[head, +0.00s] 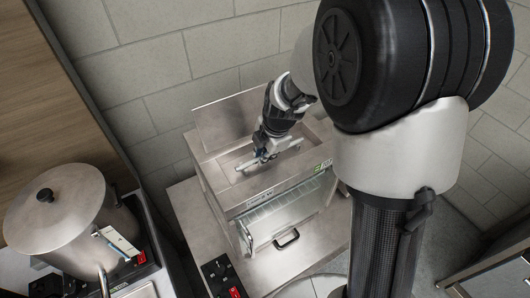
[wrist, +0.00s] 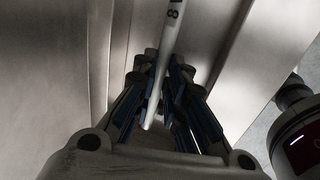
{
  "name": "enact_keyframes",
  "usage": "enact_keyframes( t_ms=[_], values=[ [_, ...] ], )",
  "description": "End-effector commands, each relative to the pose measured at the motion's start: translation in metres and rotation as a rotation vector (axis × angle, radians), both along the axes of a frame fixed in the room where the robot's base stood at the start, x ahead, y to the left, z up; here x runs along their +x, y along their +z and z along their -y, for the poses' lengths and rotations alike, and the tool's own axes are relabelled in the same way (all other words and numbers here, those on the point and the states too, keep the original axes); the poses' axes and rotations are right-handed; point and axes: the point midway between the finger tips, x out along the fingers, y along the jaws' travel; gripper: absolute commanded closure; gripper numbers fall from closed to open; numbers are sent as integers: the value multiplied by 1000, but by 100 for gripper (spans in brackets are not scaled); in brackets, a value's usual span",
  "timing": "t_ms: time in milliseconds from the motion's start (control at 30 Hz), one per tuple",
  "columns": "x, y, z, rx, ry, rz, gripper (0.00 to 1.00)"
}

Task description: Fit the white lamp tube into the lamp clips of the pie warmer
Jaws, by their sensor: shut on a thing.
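The pie warmer (head: 222,198) is a steel box in the head view, with its lid raised at the back and a recess in its top. My gripper (head: 262,155) points down into that recess. In the wrist view my gripper (wrist: 160,75) is shut on the white lamp tube (wrist: 171,32), which runs between the blue-lined fingers and carries a dark marking. In the head view the tube (head: 294,144) shows as a thin pale bar on both sides of the fingers. The lamp clips cannot be made out, and I cannot tell whether the tube touches them.
The warmer's front has a glass panel (head: 285,205) and a black handle (head: 287,238). A lidded steel pot (head: 60,215) stands at the left. Black panels with red switches (head: 235,292) sit near the front. A tiled wall (head: 180,50) is close behind the warmer.

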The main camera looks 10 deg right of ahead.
Motion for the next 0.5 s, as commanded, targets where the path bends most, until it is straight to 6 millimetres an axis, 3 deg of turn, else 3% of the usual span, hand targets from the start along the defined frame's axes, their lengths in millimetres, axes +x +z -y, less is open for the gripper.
enact_keyframes(
  t_ms=[100,133,500],
  values=[
    [0,0,0,0,0,0,100],
    [0,0,0,0,0,0,86],
    [0,0,0,0,0,0,64]
  ],
)
